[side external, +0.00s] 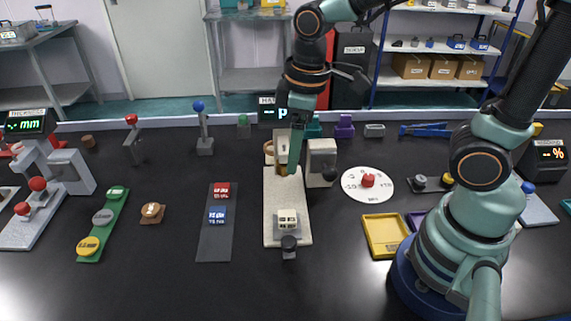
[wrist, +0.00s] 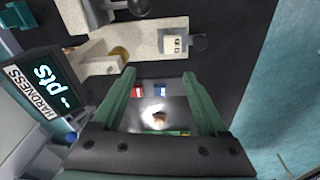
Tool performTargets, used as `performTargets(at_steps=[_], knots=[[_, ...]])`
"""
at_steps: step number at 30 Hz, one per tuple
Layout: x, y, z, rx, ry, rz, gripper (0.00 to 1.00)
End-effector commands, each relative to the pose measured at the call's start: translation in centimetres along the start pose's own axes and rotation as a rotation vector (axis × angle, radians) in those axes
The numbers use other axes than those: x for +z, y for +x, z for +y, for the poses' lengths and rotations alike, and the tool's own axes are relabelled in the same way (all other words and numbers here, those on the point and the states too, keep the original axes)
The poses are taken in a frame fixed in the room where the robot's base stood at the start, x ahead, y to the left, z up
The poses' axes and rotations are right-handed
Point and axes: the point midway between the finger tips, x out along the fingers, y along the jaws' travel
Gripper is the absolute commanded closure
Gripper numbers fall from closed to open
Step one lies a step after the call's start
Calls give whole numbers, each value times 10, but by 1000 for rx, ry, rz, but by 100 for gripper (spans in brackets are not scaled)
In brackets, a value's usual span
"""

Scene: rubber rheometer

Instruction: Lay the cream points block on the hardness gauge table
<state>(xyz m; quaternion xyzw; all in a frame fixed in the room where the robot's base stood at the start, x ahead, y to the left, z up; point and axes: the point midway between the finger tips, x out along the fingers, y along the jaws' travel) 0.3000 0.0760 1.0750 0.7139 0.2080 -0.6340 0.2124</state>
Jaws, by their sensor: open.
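A small cream-topped piece on a brown pad (side external: 151,213) lies left of the dark strip; the pad also shows, partly lost in glare, between my fingers in the wrist view (wrist: 160,118). I cannot read its marking. The hardness gauge has a cream base (side external: 280,205), also seen in the wrist view (wrist: 145,42). A brass-coloured round part (wrist: 118,54) shows by its column. A pale block with dark marks (side external: 287,218) sits on the base's front end. My gripper (side external: 294,170) is over the gauge's rear part, partly hiding it. In the wrist view my gripper (wrist: 159,76) is open and empty.
A dark strip (side external: 215,240) holds a red block (side external: 221,189) and a blue block (side external: 217,215). A green strip (side external: 103,228) with several discs lies farther left. A white dial (side external: 350,185) and a yellow tray (side external: 384,236) are right of the gauge. The front table is clear.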

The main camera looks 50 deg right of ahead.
Motion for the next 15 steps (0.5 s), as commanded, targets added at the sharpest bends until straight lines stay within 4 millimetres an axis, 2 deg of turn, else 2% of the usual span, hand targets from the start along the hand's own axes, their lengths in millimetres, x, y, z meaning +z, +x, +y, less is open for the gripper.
performTargets(at_steps=[1, 6, 10, 15], knots=[[5, -12, 9, 22, 72, 47, 24], [23, -41, 34, 83, 318, 193, 24], [36, -57, 47, 116, 466, 283, 24], [46, -67, 56, 138, 571, 350, 24]])
